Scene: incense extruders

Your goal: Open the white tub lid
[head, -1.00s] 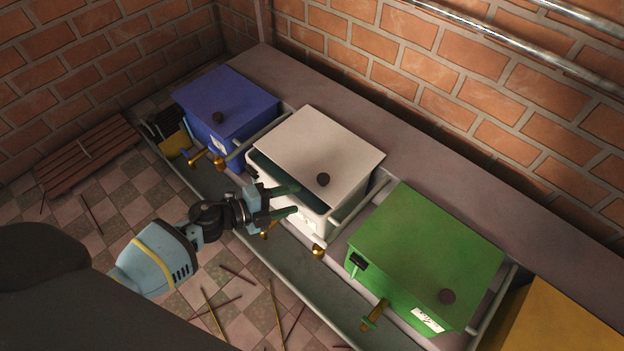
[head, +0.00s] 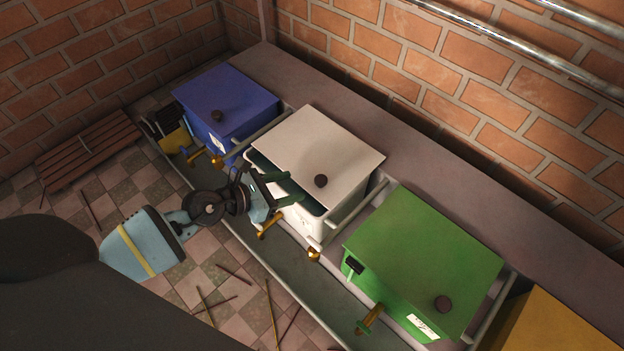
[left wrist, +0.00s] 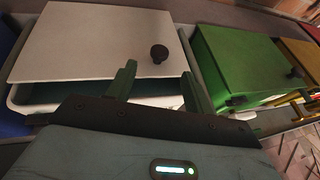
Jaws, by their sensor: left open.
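The white tub (head: 310,221) stands between the blue and green tubs. Its flat white lid (head: 325,145) has a dark round knob (head: 321,181) and sits slightly raised at the front left, where a dark gap shows the inside. My left gripper (head: 295,189) is open, its green fingers at the front edge of the lid by the gap. In the left wrist view the fingers (left wrist: 158,85) are spread, near the lid's front edge and below the knob (left wrist: 159,54). I cannot tell whether a finger touches the lid. My right gripper is not in view.
The blue tub (head: 232,108) is on the left, the green tub (head: 425,255) on the right, and a yellow one (head: 552,322) beyond it. Brass taps (head: 268,226) stick out in front. A brick wall and metal pipes are behind. Thin sticks lie on the tiled floor.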

